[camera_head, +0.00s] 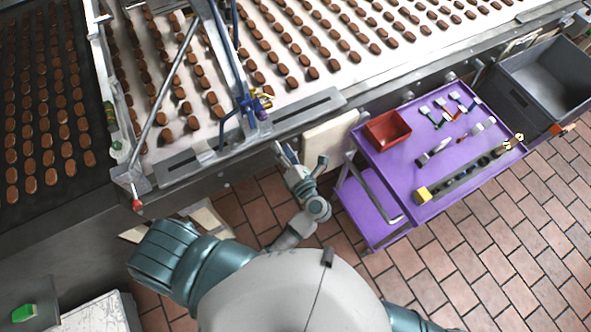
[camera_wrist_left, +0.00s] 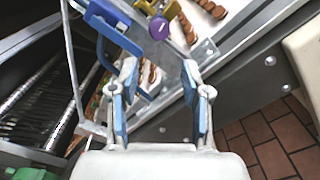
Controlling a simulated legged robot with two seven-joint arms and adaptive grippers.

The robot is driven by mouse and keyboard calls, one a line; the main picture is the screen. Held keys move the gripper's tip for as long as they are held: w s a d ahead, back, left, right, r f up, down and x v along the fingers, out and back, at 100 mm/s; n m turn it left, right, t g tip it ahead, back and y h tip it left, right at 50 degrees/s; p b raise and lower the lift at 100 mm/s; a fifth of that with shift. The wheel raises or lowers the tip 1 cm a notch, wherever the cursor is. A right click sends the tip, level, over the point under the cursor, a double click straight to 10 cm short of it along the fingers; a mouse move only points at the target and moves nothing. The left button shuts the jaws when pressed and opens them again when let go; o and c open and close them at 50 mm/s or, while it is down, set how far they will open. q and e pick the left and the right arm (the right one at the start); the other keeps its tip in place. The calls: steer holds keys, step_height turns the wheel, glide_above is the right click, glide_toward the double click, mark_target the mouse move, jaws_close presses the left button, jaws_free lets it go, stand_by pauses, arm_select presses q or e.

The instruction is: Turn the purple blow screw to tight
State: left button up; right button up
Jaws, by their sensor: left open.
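The purple blow screw (camera_wrist_left: 158,27) is a round purple knob on a metal bracket near the top middle of the left wrist view. In the head view the purple screw (camera_head: 262,115) is small, at the conveyor's front edge beside brass-coloured fittings. My left gripper (camera_wrist_left: 159,78) is open and empty, its two blue-padded fingers apart, with the knob beyond the fingertips and not touched. In the head view my left gripper (camera_head: 285,151) is just below and right of the screw. My right gripper is out of view.
The conveyor (camera_head: 350,75) carries rows of brown biscuits. Blue bars and a metal frame (camera_head: 175,80) surround the screw. A purple cart (camera_head: 375,160) with a red bin (camera_head: 387,129) and tools stands right, near a grey crate (camera_head: 550,75). Brick floor lies below.

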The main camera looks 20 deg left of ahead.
arm_select(q)
steer(key=v, duration=0.8)
steer(key=shift+b, duration=0.4)
steer(key=shift+a, duration=0.1)
